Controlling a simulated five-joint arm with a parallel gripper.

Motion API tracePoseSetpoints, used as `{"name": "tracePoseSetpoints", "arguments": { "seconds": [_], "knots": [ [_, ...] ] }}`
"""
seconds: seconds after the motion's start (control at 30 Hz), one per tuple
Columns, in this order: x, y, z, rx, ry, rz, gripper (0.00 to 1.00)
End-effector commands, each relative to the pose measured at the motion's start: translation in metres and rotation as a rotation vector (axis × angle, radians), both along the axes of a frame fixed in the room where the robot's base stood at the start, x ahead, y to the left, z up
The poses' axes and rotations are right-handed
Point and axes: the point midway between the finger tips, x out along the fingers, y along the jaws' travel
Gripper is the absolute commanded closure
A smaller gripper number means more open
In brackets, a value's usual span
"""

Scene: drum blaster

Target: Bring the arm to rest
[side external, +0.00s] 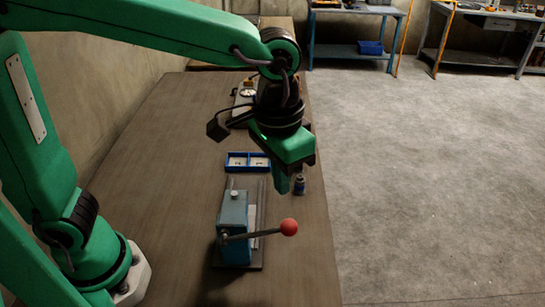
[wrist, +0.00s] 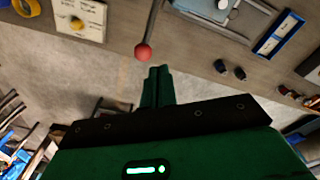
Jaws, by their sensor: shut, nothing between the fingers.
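My gripper (side external: 284,190) hangs from the green arm above the right part of the table, pointing down. In the wrist view its two green fingers (wrist: 159,72) are pressed together with nothing between them. A blue press-like device (side external: 234,222) stands on the table below and left of the gripper. Its lever ends in a red ball (side external: 289,227), which also shows in the wrist view (wrist: 142,51) just beyond the fingertips. The ball and the fingers look apart.
A blue divided tray (side external: 248,162) lies behind the device. Two small dark cylinders (wrist: 221,67) (wrist: 240,73) stand near the table edge. Open floor (side external: 420,190) lies to the right.

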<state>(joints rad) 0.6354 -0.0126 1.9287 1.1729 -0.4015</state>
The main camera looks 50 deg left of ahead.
Motion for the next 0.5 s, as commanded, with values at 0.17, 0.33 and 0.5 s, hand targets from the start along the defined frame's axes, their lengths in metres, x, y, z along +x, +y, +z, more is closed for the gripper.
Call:
{"name": "tracePoseSetpoints", "arguments": {
  "seconds": [0.17,0.33,0.5],
  "knots": [
    [0.000,0.046,0.012,-0.037,-0.066,0.046,1.00],
    [-0.008,0.091,0.019,-0.062,-0.141,0.088,1.00],
    [-0.020,0.132,0.022,-0.073,-0.220,0.130,1.00]
  ]
}}
